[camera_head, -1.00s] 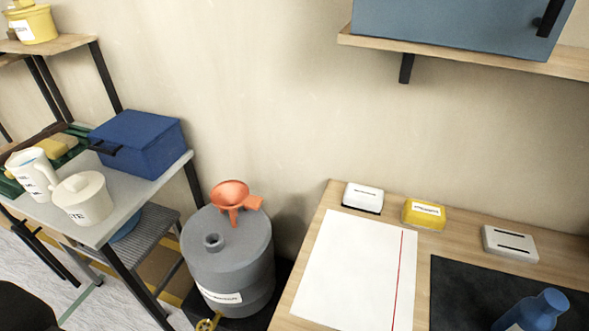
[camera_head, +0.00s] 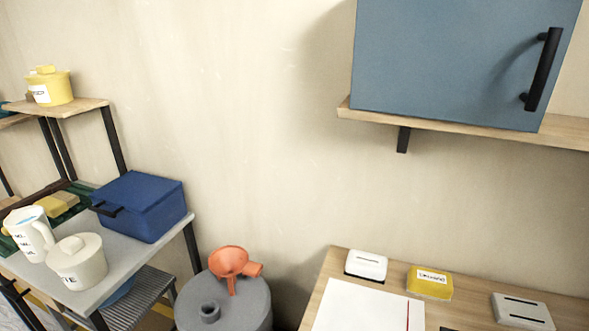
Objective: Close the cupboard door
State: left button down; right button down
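The blue-grey cupboard (camera_head: 440,65) stands on a wooden wall shelf at the upper right, with its top cut off by the frame. Its front face shows a black vertical bar handle (camera_head: 543,70) near the right edge. I see no open gap or interior in the visible part, but I cannot tell whether the door is fully shut. Neither of my grippers is in view.
The wall shelf (camera_head: 570,135) has a black bracket below. A wooden table (camera_head: 320,295) holds a white box, a yellow box and a grey slotted box. A grey drum (camera_head: 245,305) with an orange funnel stands left of it. A side table (camera_head: 130,255) holds a blue box.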

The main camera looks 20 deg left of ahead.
aim_at(496, 64)
jog(key=l+u, duration=0.7)
jog(key=u, duration=0.25)
